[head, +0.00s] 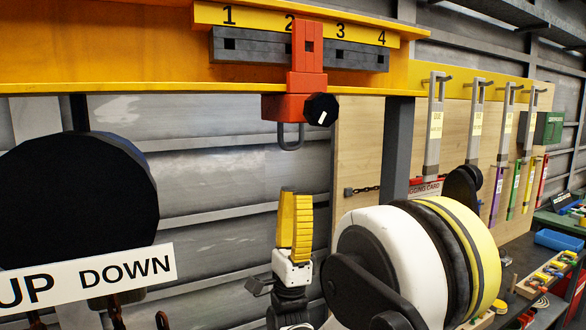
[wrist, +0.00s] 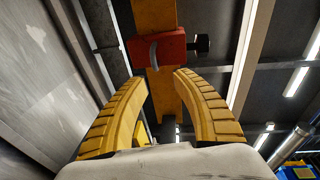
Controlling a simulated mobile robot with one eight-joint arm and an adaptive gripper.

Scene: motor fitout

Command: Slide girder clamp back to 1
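The red girder clamp (head: 293,105) hangs on the yellow girder (head: 120,50), its upright in front of the grey slotted bar (head: 260,48). The upright stands just right of the numeral 2, left of 3; label 1 is further left. A black knob (head: 321,109) with a white mark is on the clamp's right side, and a grey loop (head: 290,137) hangs below it. My gripper (head: 295,195) points up, below the clamp and apart from it. In the wrist view the yellow fingers (wrist: 157,80) are spread and empty, with the red clamp (wrist: 158,48) beyond them.
A large dark round shape (head: 75,190) and an UP DOWN sign (head: 90,280) are at left. A white and yellow drum (head: 400,260) is right of my gripper. A board (head: 360,160) with hanging tools is behind. Space between gripper and clamp looks clear.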

